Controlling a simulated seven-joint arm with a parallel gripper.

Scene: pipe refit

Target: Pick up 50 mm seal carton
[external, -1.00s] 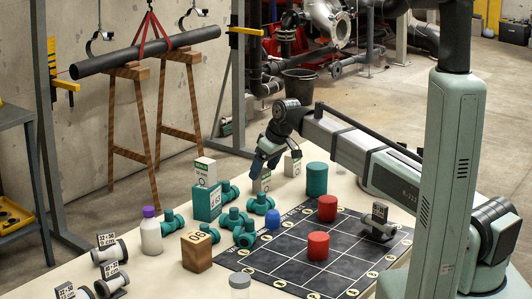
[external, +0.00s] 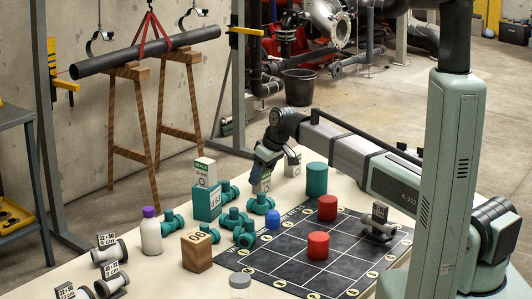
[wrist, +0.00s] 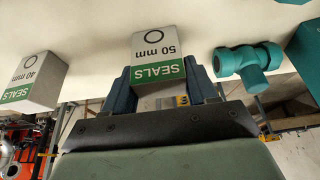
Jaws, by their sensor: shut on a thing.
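The 50 mm seal carton (wrist: 157,45) is a small white box with a green SEALS band, upside down in the wrist view. My gripper (wrist: 160,85) has a blue finger on each side of it and is shut on it. In the external view, my gripper (external: 264,163) points down over the carton (external: 264,184), whose upper part is hidden by the fingers. I cannot tell whether the carton's base still touches the table.
A 40 mm seal carton (wrist: 32,80) stands beside my gripper, and a teal fitting (wrist: 247,60) is on the other side. A teal cylinder (external: 316,178) and the dark grid mat (external: 285,262) are nearby.

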